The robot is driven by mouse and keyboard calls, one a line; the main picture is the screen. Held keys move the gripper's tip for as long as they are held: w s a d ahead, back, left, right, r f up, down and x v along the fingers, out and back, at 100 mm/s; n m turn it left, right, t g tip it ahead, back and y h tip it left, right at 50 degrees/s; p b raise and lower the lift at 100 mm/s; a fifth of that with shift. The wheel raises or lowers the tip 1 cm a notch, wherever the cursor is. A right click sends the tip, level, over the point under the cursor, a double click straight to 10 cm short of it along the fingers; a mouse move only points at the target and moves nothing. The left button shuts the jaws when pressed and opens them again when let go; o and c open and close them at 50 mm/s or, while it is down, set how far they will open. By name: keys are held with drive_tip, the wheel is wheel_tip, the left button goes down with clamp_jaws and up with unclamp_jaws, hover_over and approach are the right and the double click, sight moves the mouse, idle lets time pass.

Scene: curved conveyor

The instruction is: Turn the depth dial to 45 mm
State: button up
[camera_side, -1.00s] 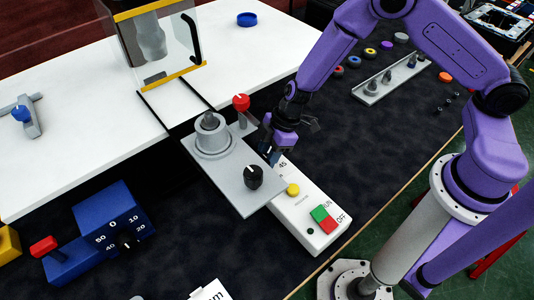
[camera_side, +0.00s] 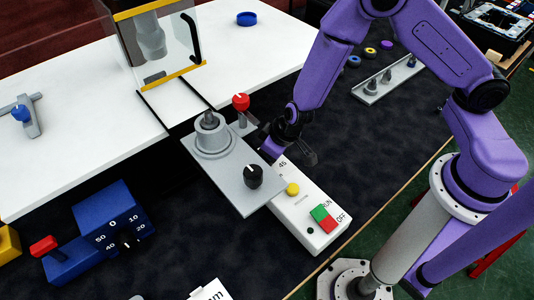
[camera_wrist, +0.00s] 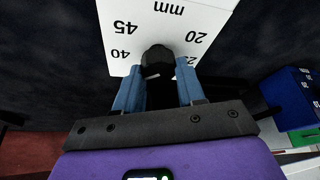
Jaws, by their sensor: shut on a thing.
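The depth dial is a black knob (camera_wrist: 157,60) on a white panel (camera_wrist: 112,65) printed with 45, 40, 20, part of a 25 and "mm", upside down in the wrist view. My gripper (camera_wrist: 157,85) has its blue fingers on either side of the knob, shut on it. A pale pointer mark shows on the knob's lower edge, toward the bottom of the wrist view; the numbers there are hidden. In the side view my gripper (camera_side: 271,157) is at the far end of the white box (camera_side: 290,215) and hides the dial. A 45-like label shows beside it.
A grey plate with a second black knob (camera_side: 253,176) and a grey cylinder (camera_side: 212,137) lies beside the white box. A red-topped lever (camera_side: 241,103) stands close behind my gripper. Yellow, green and red buttons are on the box. A blue numbered box (camera_side: 105,231) stands at left.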

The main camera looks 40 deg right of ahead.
drive_tip(key=m+h, duration=0.1)
drive_tip(key=m, duration=0.3)
drive_tip(key=shift+a+h, duration=0.1)
drive_tip(key=shift+h, duration=0.3)
drive_tip(key=shift+m+h, duration=0.6)
drive_tip(key=shift+m, duration=1.3)
drive_tip(key=o, duration=1.1)
drive_tip(key=shift+c, duration=0.2)
